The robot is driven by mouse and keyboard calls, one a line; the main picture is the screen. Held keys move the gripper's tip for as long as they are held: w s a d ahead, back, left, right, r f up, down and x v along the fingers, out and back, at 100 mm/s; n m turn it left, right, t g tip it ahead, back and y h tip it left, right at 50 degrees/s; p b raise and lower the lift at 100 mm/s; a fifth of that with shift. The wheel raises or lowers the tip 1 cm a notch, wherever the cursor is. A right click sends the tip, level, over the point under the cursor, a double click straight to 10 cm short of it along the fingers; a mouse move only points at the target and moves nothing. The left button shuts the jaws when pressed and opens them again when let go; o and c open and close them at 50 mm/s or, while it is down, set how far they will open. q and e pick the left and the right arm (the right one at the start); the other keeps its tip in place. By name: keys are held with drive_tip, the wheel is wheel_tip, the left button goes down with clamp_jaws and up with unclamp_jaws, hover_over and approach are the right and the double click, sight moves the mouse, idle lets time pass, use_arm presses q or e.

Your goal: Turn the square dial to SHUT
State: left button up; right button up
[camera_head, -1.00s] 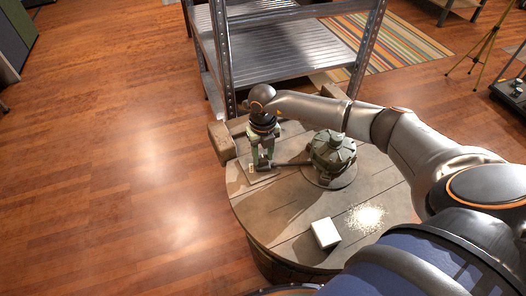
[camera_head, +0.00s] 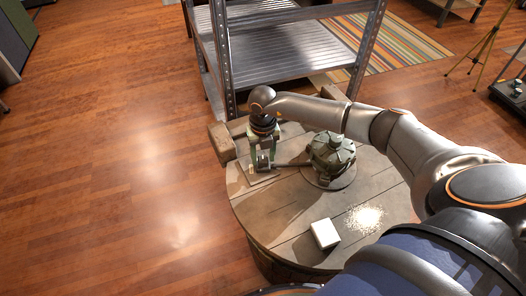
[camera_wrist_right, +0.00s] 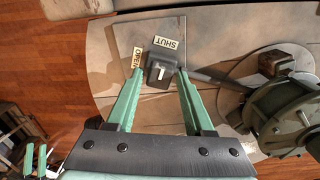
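The dark square dial (camera_wrist_right: 157,77) sits on a pale plate (camera_wrist_right: 112,45) in the right wrist view and carries a short white mark. A SHUT label (camera_wrist_right: 166,42) lies just beyond it, and an OPEN label (camera_wrist_right: 138,59) lies to its left. My right gripper (camera_wrist_right: 161,75) is open, with one green finger on each side of the dial. Small gaps appear to show, but I cannot tell whether either finger touches. In the head view, the dial (camera_head: 263,165) is below this gripper (camera_head: 262,152), partly hidden by its fingers.
The plate lies on a round wooden top (camera_head: 290,218). A dark bar (camera_head: 291,163) runs from near the dial to a green domed device (camera_head: 332,153) on the right. A white block (camera_head: 325,233) and pale grains (camera_head: 367,218) lie nearer. A metal rack (camera_head: 285,52) stands behind.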

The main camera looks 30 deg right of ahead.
sight(263, 159)
drive_tip(key=shift+o, duration=1.3)
wheel_tip(263, 159, up, 12)
drive_tip(key=shift+r, duration=0.25)
